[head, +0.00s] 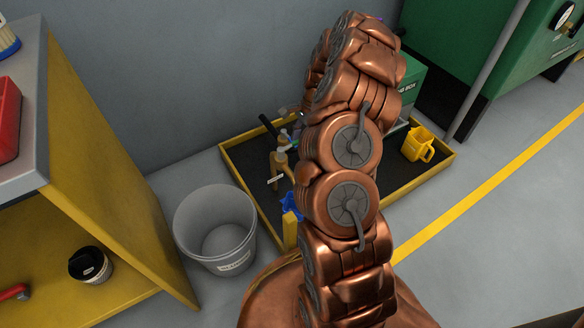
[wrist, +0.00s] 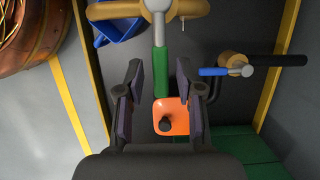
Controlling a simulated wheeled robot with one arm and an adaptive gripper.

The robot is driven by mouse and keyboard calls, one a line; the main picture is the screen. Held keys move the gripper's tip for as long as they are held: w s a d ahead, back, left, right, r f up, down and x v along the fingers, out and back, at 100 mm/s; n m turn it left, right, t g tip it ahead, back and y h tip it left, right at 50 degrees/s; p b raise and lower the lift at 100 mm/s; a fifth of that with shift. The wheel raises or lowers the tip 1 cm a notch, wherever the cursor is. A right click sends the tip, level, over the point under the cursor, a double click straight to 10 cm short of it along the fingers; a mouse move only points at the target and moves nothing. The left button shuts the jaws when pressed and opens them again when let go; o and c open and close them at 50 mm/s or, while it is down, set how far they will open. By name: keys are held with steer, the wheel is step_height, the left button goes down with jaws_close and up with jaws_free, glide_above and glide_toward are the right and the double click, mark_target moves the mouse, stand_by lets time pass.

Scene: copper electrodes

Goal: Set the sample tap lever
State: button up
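In the wrist view a green lever (wrist: 160,72) hangs from a silver fitting (wrist: 157,5) on a brass pipe (wrist: 188,8). My gripper (wrist: 159,66) is open, with one finger on each side of the green lever and a gap on both sides. A second, blue lever (wrist: 212,72) sits on a brass fitting (wrist: 235,62) right of the right finger. I cannot tell which lever is the sample tap's. In the head view my copper arm hides the gripper; brass tap parts (head: 279,162) show left of it.
An orange plate with a black knob (wrist: 166,124) lies beyond the fingers. A black bar (wrist: 278,60) extends right. A yellow-edged tray (head: 243,190) holds a yellow jug (head: 418,144) and a blue object (head: 291,205). A grey bucket (head: 215,228) stands left of the tray.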

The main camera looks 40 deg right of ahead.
steer(key=shift+a+f+b, duration=0.15)
steer(key=shift+f+b, duration=0.15)
steer(key=shift+f, duration=0.3)
steer(key=shift+r, duration=0.1)
steer(key=shift+f+p, duration=0.35)
steer(key=shift+p, duration=0.35)
steer(key=shift+a, duration=0.1)
steer(key=shift+c, duration=0.2)
jaws_close()
